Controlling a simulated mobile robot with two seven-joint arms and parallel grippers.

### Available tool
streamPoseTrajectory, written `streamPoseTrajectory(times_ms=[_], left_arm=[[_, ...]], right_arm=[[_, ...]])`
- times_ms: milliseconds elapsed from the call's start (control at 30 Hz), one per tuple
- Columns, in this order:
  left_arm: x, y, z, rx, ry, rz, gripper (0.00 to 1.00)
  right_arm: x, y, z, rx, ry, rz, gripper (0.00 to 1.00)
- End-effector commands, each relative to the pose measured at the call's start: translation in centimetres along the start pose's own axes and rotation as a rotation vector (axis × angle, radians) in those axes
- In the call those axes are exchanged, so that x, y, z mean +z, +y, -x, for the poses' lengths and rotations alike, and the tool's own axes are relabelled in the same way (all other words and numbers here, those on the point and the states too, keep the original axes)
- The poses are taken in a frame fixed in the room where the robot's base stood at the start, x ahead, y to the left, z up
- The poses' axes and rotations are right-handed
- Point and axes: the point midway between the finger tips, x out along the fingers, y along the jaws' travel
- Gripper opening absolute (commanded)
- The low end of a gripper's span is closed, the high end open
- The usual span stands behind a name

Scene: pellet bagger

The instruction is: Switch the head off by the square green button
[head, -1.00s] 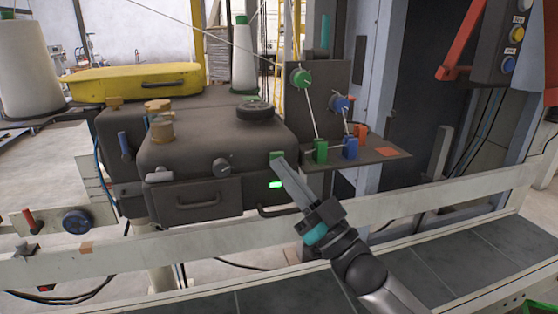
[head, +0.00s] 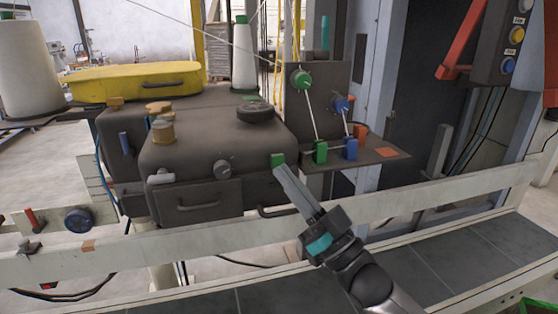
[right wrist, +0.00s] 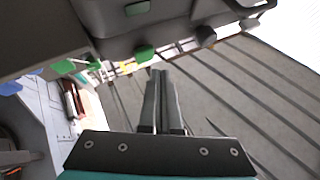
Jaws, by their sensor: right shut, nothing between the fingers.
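The square green button (head: 277,160) sits at the right front corner of the dark sewing head (head: 225,145). It also shows in the right wrist view (right wrist: 145,53), just ahead of the fingertips. My right gripper (head: 279,168) is shut and empty, its fingertips close by the button's lower edge. In the right wrist view the fingertips (right wrist: 160,72) look slightly apart from the button. The small lamp on the head's front shows no bright light; in the wrist view a dull green rectangle (right wrist: 137,8) is on the housing. My left gripper is not in view.
A grey knob (head: 222,168) and a drawer-like front with a handle (head: 198,205) are left of the button. Green (head: 320,152) and blue (head: 350,149) blocks stand on a shelf to the right. A pale rail (head: 400,208) crosses below the head.

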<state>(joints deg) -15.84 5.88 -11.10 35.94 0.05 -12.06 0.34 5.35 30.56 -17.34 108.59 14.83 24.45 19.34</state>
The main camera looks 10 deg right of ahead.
Motion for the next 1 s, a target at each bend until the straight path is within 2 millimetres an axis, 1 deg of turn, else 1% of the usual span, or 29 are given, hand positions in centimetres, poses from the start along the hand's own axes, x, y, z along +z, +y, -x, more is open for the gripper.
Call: streamPoseTrajectory(times_ms=[100,500,667,1000], left_arm=[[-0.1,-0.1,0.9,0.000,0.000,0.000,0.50],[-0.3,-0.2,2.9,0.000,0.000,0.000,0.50],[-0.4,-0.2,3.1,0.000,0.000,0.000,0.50],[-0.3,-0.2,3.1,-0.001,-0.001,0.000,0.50]], right_arm=[[-0.7,-0.6,0.7,0.001,-0.003,-0.001,0.00],[-2.7,-2.5,3.4,0.001,-0.002,-0.001,0.00],[-3.0,-2.9,4.0,0.000,0.000,0.000,0.00],[-2.9,-2.9,4.0,0.000,0.000,0.000,0.00]])
